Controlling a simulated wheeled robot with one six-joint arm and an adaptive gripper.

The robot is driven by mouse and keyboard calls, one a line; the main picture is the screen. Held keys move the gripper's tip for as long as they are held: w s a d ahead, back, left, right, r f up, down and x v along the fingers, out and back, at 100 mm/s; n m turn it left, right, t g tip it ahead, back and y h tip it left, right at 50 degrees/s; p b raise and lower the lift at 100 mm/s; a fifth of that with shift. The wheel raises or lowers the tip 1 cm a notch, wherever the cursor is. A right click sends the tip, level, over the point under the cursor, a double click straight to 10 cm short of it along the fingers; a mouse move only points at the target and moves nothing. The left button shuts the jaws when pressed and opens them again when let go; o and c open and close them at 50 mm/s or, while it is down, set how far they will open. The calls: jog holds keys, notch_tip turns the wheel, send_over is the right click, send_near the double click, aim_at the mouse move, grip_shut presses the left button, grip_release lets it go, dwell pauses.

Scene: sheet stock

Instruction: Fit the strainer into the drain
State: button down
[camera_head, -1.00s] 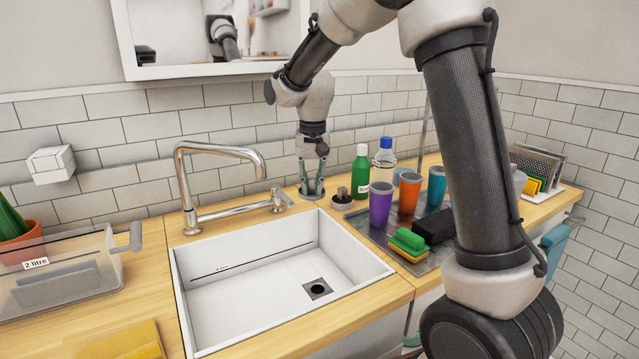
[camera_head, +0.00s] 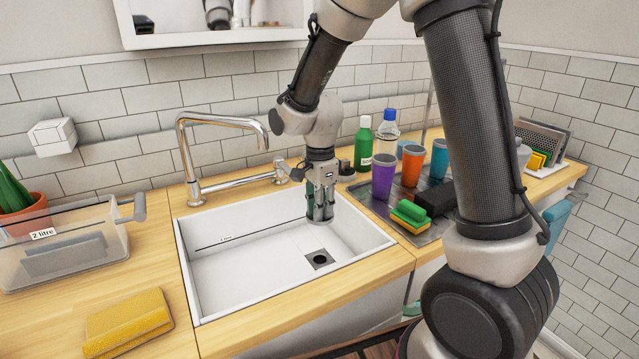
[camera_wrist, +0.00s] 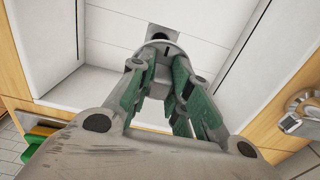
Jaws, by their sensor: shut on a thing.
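The drain (camera_head: 320,261) is a dark round hole in a grey square plate on the white sink's (camera_head: 235,275) floor, towards the front right. My gripper (camera_head: 320,205) is shut on the strainer (camera_head: 319,220), a small grey round piece that sits at the fingertips. It hangs over the sink, above and behind the drain in the head view, and is apart from it. In the wrist view the strainer (camera_wrist: 158,49) shows as a pale disc between the green-padded fingers. The drain plate (camera_wrist: 158,31) shows just beyond it, partly hidden.
The chrome faucet (camera_head: 190,150) arches over the sink's back left. A tray (camera_head: 425,238) at right holds a purple cup (camera_head: 383,177), other cups and sponges. The sink basin is otherwise clear.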

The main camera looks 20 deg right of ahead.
notch_tip(320, 180, down, 6)
jog(key=shift+r, duration=0.2)
jog(key=shift+f, duration=0.1)
jog(key=shift+f, duration=2.95)
jog(key=shift+f, duration=0.75)
jog(key=shift+f, duration=0.65)
dwell(2.0)
jog(key=c, duration=1.3)
grip_release()
jog(key=shift+o, duration=0.2)
jog(key=o, duration=0.6)
jog(key=shift+c, duration=0.2)
